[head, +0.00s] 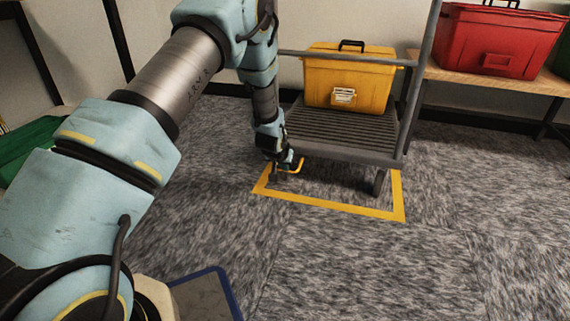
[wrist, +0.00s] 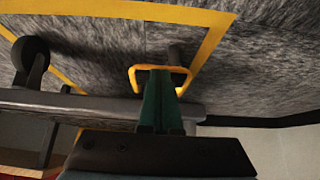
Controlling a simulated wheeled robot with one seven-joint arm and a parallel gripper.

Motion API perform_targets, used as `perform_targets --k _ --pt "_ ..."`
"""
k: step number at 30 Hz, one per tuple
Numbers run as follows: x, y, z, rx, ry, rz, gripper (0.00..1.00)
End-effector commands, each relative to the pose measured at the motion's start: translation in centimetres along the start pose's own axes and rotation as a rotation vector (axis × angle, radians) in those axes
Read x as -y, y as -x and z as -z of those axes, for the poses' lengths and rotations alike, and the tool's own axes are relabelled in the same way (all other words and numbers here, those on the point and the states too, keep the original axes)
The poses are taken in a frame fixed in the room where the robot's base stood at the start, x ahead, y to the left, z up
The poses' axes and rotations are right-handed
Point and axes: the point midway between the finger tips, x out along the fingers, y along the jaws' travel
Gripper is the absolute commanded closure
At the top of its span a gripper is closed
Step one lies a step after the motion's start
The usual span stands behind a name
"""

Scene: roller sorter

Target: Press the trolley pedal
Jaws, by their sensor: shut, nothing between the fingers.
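The trolley (head: 340,150) is grey with a ribbed deck, and a yellow toolbox (head: 348,78) stands on it. The pedal (head: 298,165) is a small yellow loop low at the trolley's front left. In the wrist view the pedal (wrist: 134,79) shows as a yellow frame just past my fingertips. My gripper (head: 283,166) is low beside the trolley's left front corner. Its dark green fingers (wrist: 161,98) are shut with nothing between them. The fingertips overlap the pedal in the wrist view; I cannot tell if they touch it.
A yellow floor outline (head: 340,205) surrounds the trolley. The trolley's edge bar (wrist: 60,103) and a wheel (wrist: 32,58) lie close to my gripper. A red toolbox (head: 497,40) sits on a wooden bench (head: 480,80) at the right. The carpet in front is clear.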

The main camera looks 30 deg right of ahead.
Motion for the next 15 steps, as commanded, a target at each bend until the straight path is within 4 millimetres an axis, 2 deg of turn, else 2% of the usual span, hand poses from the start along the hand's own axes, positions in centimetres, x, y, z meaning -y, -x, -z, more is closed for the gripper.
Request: perform_targets --k 15 --pt "0.1 -1.9 -1.9 0.001 0.001 0.000 1.00"
